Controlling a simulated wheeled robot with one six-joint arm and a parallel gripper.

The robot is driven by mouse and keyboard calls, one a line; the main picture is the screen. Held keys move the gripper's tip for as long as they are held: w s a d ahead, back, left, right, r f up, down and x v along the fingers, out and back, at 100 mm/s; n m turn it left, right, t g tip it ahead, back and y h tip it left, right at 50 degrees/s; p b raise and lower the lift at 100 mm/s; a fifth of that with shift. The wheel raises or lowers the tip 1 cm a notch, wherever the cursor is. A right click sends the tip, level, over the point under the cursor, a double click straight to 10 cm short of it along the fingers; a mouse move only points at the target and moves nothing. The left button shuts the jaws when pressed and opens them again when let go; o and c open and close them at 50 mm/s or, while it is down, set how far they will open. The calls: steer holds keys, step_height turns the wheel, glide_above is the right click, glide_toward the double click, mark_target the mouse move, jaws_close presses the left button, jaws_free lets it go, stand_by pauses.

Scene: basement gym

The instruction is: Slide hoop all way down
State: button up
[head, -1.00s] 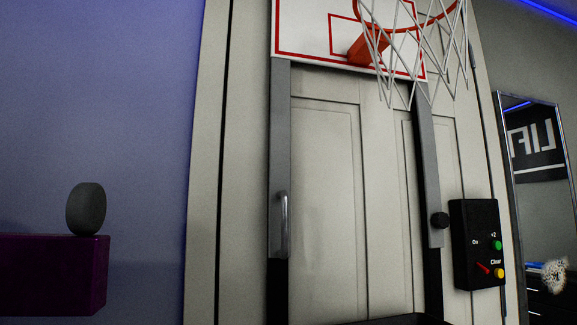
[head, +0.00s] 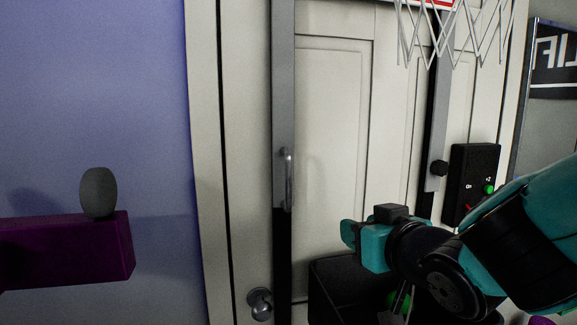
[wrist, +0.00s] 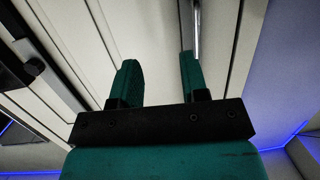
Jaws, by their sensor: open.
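The hoop's white net (head: 430,35) hangs at the top edge of the head view, with a sliver of the backboard; the rim is out of frame. Two grey sliding rails run down the door, a left rail (head: 283,90) and a right rail (head: 439,110). My gripper (head: 350,235) is right of and lower than the handle in the head view. In the wrist view its fingers (wrist: 158,65) are apart and empty, with a silver bar (wrist: 196,30) beyond the right finger.
A black control box (head: 472,180) with buttons hangs right of the rails. A purple block (head: 70,250) bearing a dark grey puck-like object (head: 98,192) juts out at left. A door knob (head: 259,303) is low on the door. A mirror stands at far right.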

mark_target(290, 178)
steer(key=a+r+n+t+y, duration=0.1)
steer(key=a+r+y, duration=0.2)
steer(key=a+r, duration=0.15)
steer(key=p+x, duration=0.4)
steer(key=x, duration=0.3)
steer(key=p+x, duration=0.5)
steer(key=x, duration=0.2)
steer(key=shift+w+a+r, duration=0.1)
steer(key=shift+w+r, duration=0.1)
steer(key=shift+w, duration=0.2)
steer(key=shift+w+a+f, duration=0.1)
steer(key=shift+w+a, duration=0.2)
steer(key=shift+w, duration=0.25)
jaws_close()
